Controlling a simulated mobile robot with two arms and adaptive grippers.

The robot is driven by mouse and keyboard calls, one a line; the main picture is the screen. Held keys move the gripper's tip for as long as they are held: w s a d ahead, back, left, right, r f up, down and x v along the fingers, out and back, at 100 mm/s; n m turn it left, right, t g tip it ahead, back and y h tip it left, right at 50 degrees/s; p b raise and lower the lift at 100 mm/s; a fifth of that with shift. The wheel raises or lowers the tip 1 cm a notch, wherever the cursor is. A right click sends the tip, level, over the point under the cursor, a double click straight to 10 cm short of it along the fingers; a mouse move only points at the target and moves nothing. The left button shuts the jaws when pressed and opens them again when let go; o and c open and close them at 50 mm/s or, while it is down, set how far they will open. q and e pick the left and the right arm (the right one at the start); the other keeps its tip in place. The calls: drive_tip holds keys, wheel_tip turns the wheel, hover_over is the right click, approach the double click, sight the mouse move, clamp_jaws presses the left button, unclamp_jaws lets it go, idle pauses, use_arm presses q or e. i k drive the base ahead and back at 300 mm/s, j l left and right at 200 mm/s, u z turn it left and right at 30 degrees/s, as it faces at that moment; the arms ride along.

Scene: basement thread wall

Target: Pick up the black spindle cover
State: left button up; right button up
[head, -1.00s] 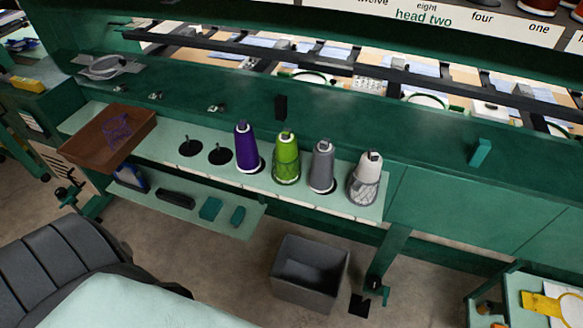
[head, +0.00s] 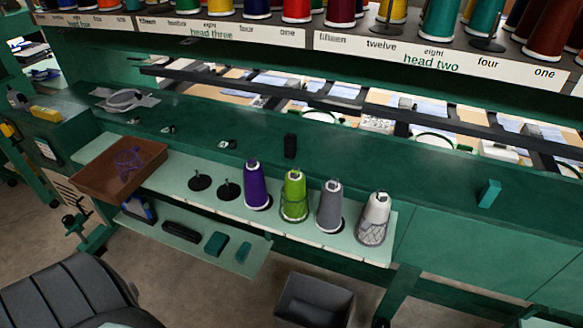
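A small black upright block (head: 290,146) stands against the green machine panel, above the row of thread cones. A longer black piece (head: 181,231) lies on the lower pale green shelf. I cannot tell for sure which of the two is the black spindle cover. A teal block (head: 489,193) of similar form to the upright black one is on the panel farther right. Neither of my grippers shows in the head view.
The upper shelf holds purple (head: 256,185), green (head: 294,196), grey (head: 330,206) and white (head: 374,219) cones, two empty black spindles and a brown tray (head: 88,173). Teal pieces (head: 216,243) lie on the lower shelf. A dark bin (head: 314,303) and a black chair (head: 62,302) stand in front.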

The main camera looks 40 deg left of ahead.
sight(290, 138)
drive_tip(key=j+u, duration=0.15)
drive_tip(key=j, duration=0.3)
drive_tip(key=i+j+u, duration=0.15)
drive_tip(key=j, duration=0.25)
drive_tip(key=i+j+u, duration=0.15)
drive_tip(key=j, duration=0.25)
drive_tip(key=k+j, duration=0.05)
